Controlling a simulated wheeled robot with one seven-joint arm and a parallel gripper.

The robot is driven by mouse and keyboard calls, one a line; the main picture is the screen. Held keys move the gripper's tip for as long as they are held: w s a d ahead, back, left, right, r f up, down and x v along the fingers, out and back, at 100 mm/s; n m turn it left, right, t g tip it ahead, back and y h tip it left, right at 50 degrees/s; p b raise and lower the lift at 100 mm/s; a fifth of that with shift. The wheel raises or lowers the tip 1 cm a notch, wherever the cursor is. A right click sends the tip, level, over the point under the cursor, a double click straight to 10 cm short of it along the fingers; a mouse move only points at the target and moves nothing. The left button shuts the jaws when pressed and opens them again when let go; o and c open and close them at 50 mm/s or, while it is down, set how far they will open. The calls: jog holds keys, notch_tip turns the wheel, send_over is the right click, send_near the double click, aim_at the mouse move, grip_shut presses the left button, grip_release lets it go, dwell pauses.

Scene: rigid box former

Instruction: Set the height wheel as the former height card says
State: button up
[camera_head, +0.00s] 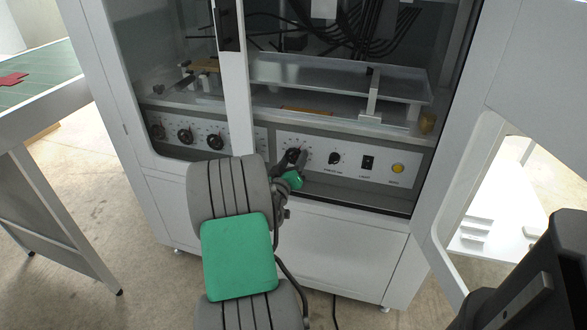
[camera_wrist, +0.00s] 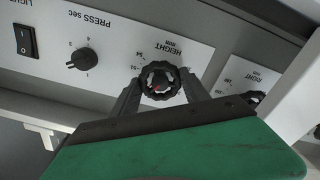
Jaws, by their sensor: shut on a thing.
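The height wheel (camera_wrist: 160,78) is a black ribbed knob with a red mark near its middle. It sits on the white panel under the word HEIGHT, which appears upside down in the wrist view. The scale numbers around it are small and partly hidden, so the setting cannot be read. My gripper (camera_wrist: 163,92) has one finger on each side of the wheel and is shut on it. In the head view my gripper (camera_head: 291,168) reaches the panel and mostly covers the wheel (camera_head: 291,155). I cannot make out a former height card in either view.
Right of the wheel in the head view are the press knob (camera_head: 335,159), the light switch (camera_head: 367,162) and a yellow button (camera_head: 397,168). Several black knobs (camera_head: 185,135) are on the left panel. A white frame post (camera_head: 238,110) stands close left of my gripper. An open door (camera_head: 500,130) is at right.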

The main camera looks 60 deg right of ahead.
jog(key=m+b, duration=0.4)
jog(key=b, duration=0.1)
jog(key=shift+f, duration=0.3)
jog(key=m+b, duration=0.2)
jog(key=b, duration=0.1)
jog(key=shift+r+m, duration=0.2)
jog(key=shift+m, duration=0.1)
jog(key=o, duration=1.4)
jog(key=shift+r, duration=0.1)
jog(key=shift+c, duration=0.2)
jog(key=s+a, duration=0.1)
jog(key=a, duration=0.6)
jog(key=shift+a+p, duration=0.35)
jog(key=shift+p, duration=0.1)
